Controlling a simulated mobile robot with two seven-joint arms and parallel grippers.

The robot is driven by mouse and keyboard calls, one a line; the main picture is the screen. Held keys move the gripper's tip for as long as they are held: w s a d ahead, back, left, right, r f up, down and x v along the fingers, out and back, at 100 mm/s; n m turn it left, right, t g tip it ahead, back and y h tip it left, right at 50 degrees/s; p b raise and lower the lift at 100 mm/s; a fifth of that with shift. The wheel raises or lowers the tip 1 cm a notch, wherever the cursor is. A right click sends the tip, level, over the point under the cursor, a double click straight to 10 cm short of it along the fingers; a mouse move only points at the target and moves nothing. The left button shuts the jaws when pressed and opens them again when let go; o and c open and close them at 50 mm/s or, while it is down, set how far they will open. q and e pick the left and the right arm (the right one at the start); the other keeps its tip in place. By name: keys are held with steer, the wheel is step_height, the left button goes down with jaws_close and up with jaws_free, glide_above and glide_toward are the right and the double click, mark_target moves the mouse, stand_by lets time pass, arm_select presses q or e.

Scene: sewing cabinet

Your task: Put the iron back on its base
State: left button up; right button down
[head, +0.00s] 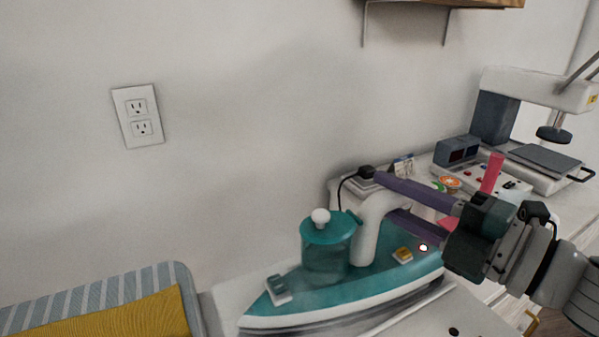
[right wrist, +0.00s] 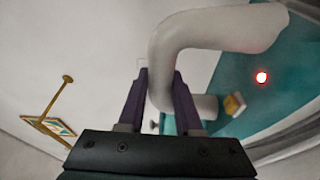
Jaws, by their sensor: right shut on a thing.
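The iron (head: 390,285) is teal and white, with a white handle, a teal tank with a white knob, and a small yellow button. It lies roughly level at the bottom centre of the head view, its tip to the left. My right gripper (head: 384,198) comes in from the right, its purple fingers shut around the iron's white handle. In the right wrist view the handle (right wrist: 170,50) passes between the fingers (right wrist: 160,95). I cannot clearly make out the base or whether the sole touches a surface. My left gripper is not in view.
A wall outlet (head: 138,115) is at left. A blue-striped bin with yellow cloth (head: 130,315) stands at lower left. Behind my right gripper are a heat press (head: 545,155) and small items on the white counter. A wooden shelf (head: 480,3) hangs above.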

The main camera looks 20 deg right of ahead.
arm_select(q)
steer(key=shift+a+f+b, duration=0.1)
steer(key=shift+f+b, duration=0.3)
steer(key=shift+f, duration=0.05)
arm_select(e)
steer(key=shift+f, duration=0.3)
steer(key=c, duration=0.5)
jaws_free()
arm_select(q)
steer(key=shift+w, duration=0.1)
arm_select(e)
steer(key=shift+f, duration=0.3)
arm_select(q)
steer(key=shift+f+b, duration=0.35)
steer(key=shift+b, duration=0.05)
arm_select(e)
steer(key=v, duration=1)
steer(key=shift+r, duration=0.2)
steer(key=shift+w+r, duration=0.1)
steer(key=shift+w, duration=0.05)
